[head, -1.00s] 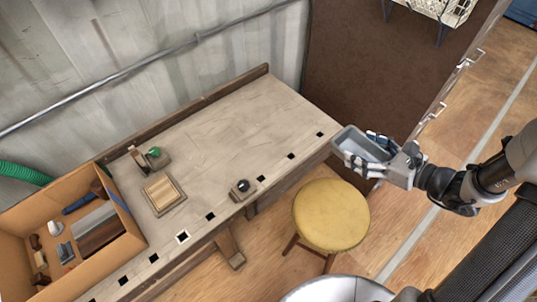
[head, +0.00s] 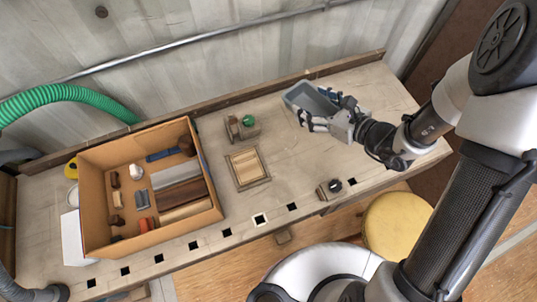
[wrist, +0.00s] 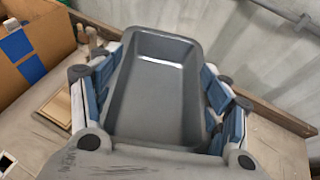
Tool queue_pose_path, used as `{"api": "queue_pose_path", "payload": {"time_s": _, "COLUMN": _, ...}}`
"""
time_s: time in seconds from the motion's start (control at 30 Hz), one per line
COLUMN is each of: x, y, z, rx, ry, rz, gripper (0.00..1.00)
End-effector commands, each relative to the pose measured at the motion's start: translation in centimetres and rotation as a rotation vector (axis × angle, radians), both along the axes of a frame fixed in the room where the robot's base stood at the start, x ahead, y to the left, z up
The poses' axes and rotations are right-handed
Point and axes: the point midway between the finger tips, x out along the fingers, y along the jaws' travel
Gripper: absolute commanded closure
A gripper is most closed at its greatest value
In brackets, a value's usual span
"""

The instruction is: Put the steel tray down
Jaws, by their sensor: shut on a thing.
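The steel tray (head: 299,94) is a grey rectangular open pan. It is over the right part of the wooden workbench (head: 290,158) in the head view. My gripper (head: 328,108) is shut on the tray, and its fingers hide part of it. In the wrist view the empty tray (wrist: 155,90) sits between the two blue-padded fingers, which press its long sides. I cannot tell whether the tray's bottom touches the bench.
A cardboard box (head: 88,205) with several tools stands on the left of the bench. A small wooden frame (head: 248,167), a block with a green knob (head: 241,126) and one with a black knob (head: 330,188) lie nearer. A yellow stool (head: 392,226) stands in front. Bench right of the tray is clear.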

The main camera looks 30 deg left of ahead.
Motion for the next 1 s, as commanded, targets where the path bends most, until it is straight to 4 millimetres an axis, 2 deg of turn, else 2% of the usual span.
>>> {"api": "queue_pose_path", "payload": {"time_s": 0.03, "x": -1.0, "y": 1.8, "z": -0.2, "rx": -0.003, "ry": 0.001, "rz": 0.025, "gripper": 0.7}}
{"api": "queue_pose_path", "payload": {"time_s": 0.1, "x": -1.8, "y": 3.4, "z": -0.5, "rx": -0.006, "ry": 0.0, "rz": 0.041, "gripper": 0.7}}
{"api": "queue_pose_path", "payload": {"time_s": 0.23, "x": -2.7, "y": 4.9, "z": -1.0, "rx": -0.011, "ry": 0.003, "rz": 0.056, "gripper": 0.7}}
{"api": "queue_pose_path", "payload": {"time_s": 0.37, "x": -2.9, "y": 5.1, "z": -3.2, "rx": -0.011, "ry": 0.006, "rz": 0.058, "gripper": 0.7}}
{"api": "queue_pose_path", "payload": {"time_s": 0.6, "x": -2.9, "y": 5.0, "z": -9.9, "rx": -0.012, "ry": 0.007, "rz": 0.056, "gripper": 0.7}}
{"api": "queue_pose_path", "payload": {"time_s": 0.8, "x": -2.8, "y": 5.0, "z": -14.6, "rx": -0.011, "ry": 0.004, "rz": 0.057, "gripper": 0.7}}
{"api": "queue_pose_path", "payload": {"time_s": 1.0, "x": -2.7, "y": 5.1, "z": -16.4, "rx": -0.01, "ry": 0.002, "rz": 0.057, "gripper": 0.7}}
